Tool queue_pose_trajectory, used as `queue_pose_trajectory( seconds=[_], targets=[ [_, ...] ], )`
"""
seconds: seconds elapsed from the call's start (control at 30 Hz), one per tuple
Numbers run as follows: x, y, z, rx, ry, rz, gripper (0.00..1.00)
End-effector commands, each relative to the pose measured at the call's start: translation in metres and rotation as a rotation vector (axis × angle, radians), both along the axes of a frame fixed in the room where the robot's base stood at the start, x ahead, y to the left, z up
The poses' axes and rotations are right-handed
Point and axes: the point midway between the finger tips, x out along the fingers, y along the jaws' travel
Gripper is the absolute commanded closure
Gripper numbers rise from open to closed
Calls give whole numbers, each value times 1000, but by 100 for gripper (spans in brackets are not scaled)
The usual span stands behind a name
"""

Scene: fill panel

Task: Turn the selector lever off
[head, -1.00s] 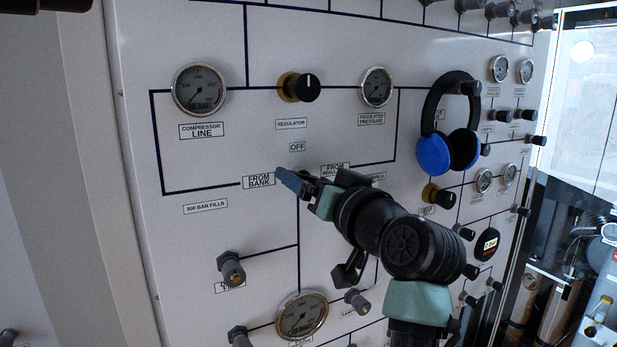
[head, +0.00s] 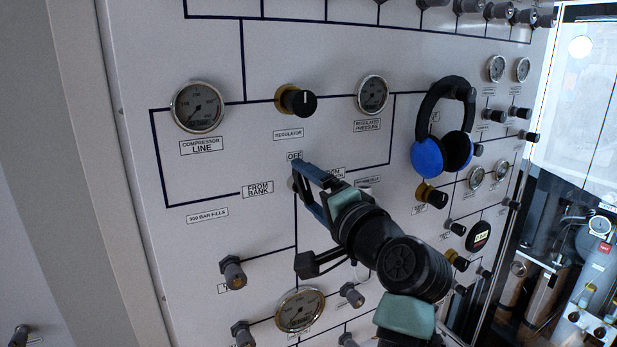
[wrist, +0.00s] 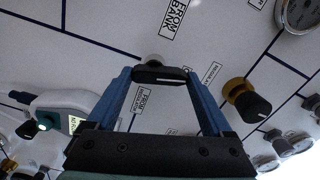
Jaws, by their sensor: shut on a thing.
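The selector lever (wrist: 165,76) is a black bar with a white line on a pale hub, seen in the wrist view. My gripper (wrist: 159,79) has its blue fingers shut on the lever's two ends. The white line lies toward the right finger, on the side of the regulator knob. In the head view my gripper (head: 298,173) is at the panel just below the OFF label (head: 294,156) and hides most of the lever. The FROM BANK label (head: 257,189) is to its left. The FROM REGULATOR label (wrist: 142,102) is partly hidden in the head view.
The regulator knob (head: 296,101) is above, between the compressor line gauge (head: 198,106) and the regulated pressure gauge (head: 372,95). Blue and black headphones (head: 443,135) hang to the right. A lower gauge (head: 300,309) and several valve knobs are below.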

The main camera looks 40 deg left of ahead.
Motion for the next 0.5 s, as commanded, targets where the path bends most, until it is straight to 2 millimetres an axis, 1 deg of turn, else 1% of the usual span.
queue_pose_trajectory(
  seconds=[0.03, 0.2, 0.5],
  targets=[
    [0, 0, 3, 14, 37, 0, 71],
    [1, 0, 2, 57, 140, 0, 71],
    [2, -1, 0, 101, 244, -1, 71]
  ],
)
